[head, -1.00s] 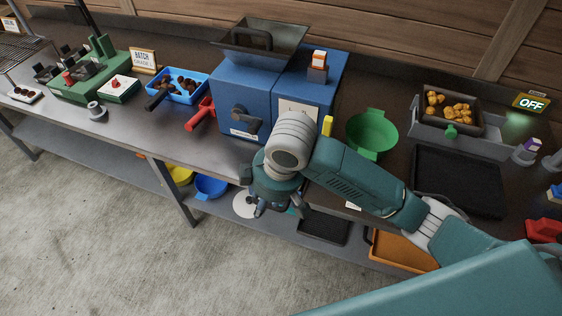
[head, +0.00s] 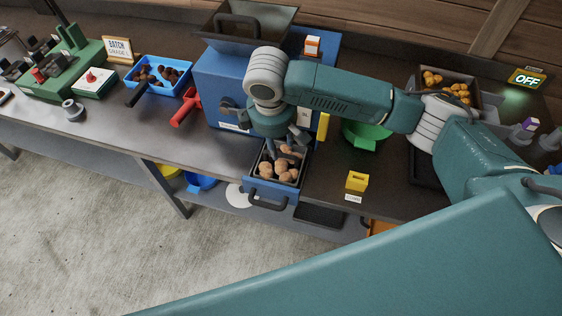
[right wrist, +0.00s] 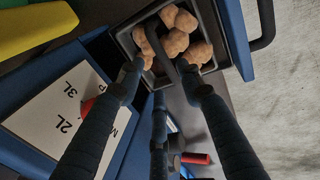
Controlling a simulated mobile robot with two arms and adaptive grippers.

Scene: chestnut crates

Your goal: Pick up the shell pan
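A dark open pan (head: 253,172) with a blue front and a dark pull handle (head: 268,203) juts from the blue machine (head: 208,85). It holds several tan lumps; no label shows that it is the shell pan. It also shows in the right wrist view, with its rim (right wrist: 218,40) and a dark bar across its inside. My right gripper (head: 292,150) points down over the pan's back part. Its fingers (right wrist: 165,85) are spread, with the bar and lumps beyond them; contact is unclear. My left gripper is not in view.
A green bowl (head: 366,133) and a yellow block (head: 357,181) stand right of the pan. The floor in front is clear.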

